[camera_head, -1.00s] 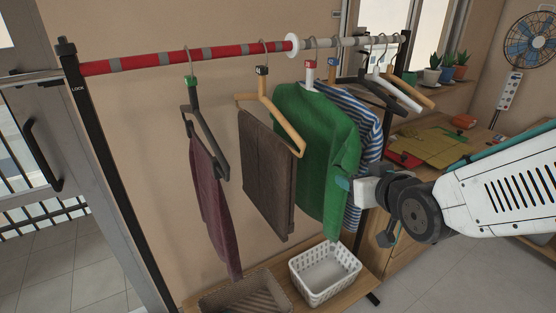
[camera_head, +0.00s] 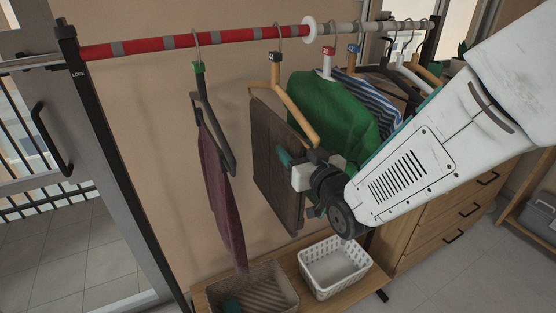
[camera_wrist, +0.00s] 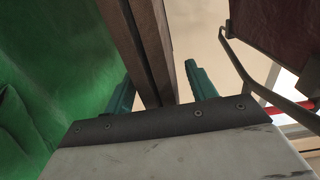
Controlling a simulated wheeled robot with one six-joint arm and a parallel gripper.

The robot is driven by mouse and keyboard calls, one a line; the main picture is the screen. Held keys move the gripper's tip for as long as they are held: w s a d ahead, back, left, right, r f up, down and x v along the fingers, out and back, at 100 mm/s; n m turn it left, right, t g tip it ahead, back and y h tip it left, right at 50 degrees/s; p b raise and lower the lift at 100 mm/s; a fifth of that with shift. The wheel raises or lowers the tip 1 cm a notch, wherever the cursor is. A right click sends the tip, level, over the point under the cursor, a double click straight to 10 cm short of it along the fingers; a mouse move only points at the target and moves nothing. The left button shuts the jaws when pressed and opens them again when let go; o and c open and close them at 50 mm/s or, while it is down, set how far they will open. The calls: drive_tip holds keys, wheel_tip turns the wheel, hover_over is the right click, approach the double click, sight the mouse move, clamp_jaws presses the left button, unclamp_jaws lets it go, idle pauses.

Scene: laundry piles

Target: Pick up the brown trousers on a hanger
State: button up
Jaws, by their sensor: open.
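The brown trousers (camera_head: 270,165) hang folded over a light wooden hanger (camera_head: 292,107) on the rail, between the maroon garment and the green sweater. My gripper (camera_head: 298,184) is open at their right edge and hides part of it. In the wrist view, the brown trousers (camera_wrist: 150,45) show as a folded edge running down between the two teal fingers of my gripper (camera_wrist: 160,73). One finger is on each side, and a gap shows on the right side. Whether the left finger touches the cloth I cannot tell.
The green sweater (camera_head: 330,108) hangs close on the right, and fills the left of the wrist view. The maroon garment (camera_head: 220,190) hangs on a dark hanger to the left. Below, a white basket (camera_head: 333,266) and a brown basket (camera_head: 250,290) stand on a wooden shelf.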

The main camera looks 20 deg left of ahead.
drive_tip(key=shift+w+a, duration=0.4)
drive_tip(key=shift+a, duration=0.05)
clamp_jaws()
drive_tip(key=shift+r, duration=0.1)
drive_tip(key=shift+r, duration=0.1)
